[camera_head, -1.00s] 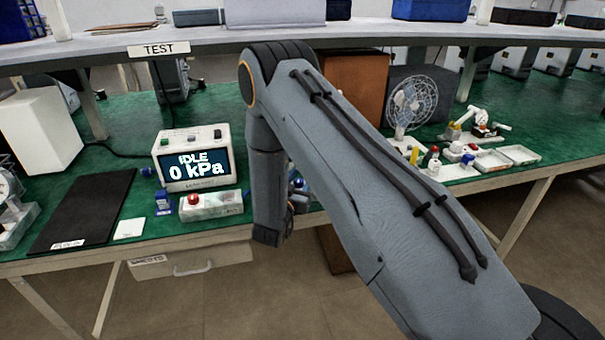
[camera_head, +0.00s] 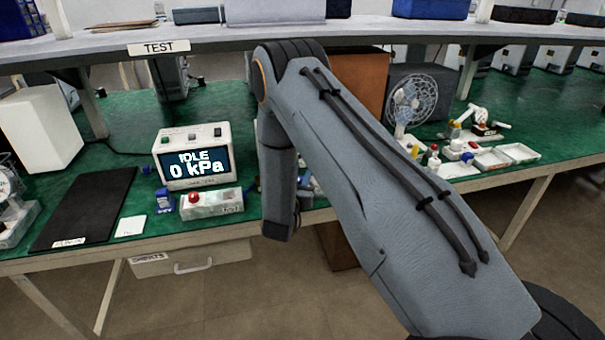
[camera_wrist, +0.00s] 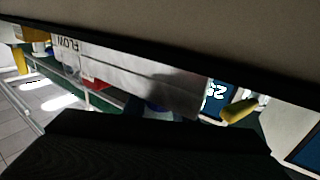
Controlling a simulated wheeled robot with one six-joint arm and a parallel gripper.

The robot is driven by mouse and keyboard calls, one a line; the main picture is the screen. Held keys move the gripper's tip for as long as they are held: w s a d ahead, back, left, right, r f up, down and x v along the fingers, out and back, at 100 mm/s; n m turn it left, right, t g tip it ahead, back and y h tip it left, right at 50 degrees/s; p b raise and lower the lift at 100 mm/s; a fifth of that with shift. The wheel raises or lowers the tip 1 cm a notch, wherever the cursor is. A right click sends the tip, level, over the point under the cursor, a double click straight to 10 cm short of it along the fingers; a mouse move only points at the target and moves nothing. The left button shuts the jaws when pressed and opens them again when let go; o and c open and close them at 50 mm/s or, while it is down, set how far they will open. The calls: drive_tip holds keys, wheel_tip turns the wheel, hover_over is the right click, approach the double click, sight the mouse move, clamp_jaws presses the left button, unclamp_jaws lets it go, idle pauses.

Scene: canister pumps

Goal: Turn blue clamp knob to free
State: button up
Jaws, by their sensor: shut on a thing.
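The blue clamp knob (camera_wrist: 152,109) shows only as a small dark-blue patch in the wrist view, mostly hidden behind the dark form at the bottom. My gripper (camera_wrist: 158,116) is very close there, shut on the knob as far as the view lets me see. The knob's turn angle cannot be read. A grey-white body with a FLOW label (camera_wrist: 68,55) fills the middle of the wrist view. In the head view my arm hides the gripper and most of the work spot; a bit of blue and white equipment (camera_head: 307,182) shows just right of the forearm.
A pressure display (camera_head: 193,163) reads IDLE, 0 kPa. In front are a box with a red button (camera_head: 215,203) and a small blue block (camera_head: 164,201). A black mat (camera_head: 85,210) lies left. A fan (camera_head: 410,103) and trays (camera_head: 492,159) stand right. A shelf edge (camera_head: 370,42) runs above.

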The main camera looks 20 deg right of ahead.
drive_tip(key=shift+w+a+n+t+y, duration=0.1)
drive_tip(key=shift+a+n+t+y, duration=0.2)
drive_tip(key=shift+n+y, duration=0.45)
drive_tip(key=shift+w+a+n+t+y, duration=0.1)
drive_tip(key=shift+n+t+y, duration=0.3)
drive_tip(key=shift+y, duration=0.6)
drive_tip(key=shift+w+a+n+t+y, duration=0.15)
drive_tip(key=shift+n+t+y, duration=0.15)
drive_tip(key=shift+n+y, duration=0.45)
drive_tip(key=shift+s, duration=0.1)
drive_tip(key=o, duration=1)
drive_tip(key=shift+o, duration=0.2)
drive_tip(key=s, duration=0.2)
drive_tip(key=s+a+b, duration=0.1)
drive_tip(key=s, duration=0.2)
drive_tip(key=s+b, duration=0.1)
drive_tip(key=s, duration=0.1)
drive_tip(key=shift+s+a, duration=0.25)
drive_tip(key=shift+s, duration=0.1)
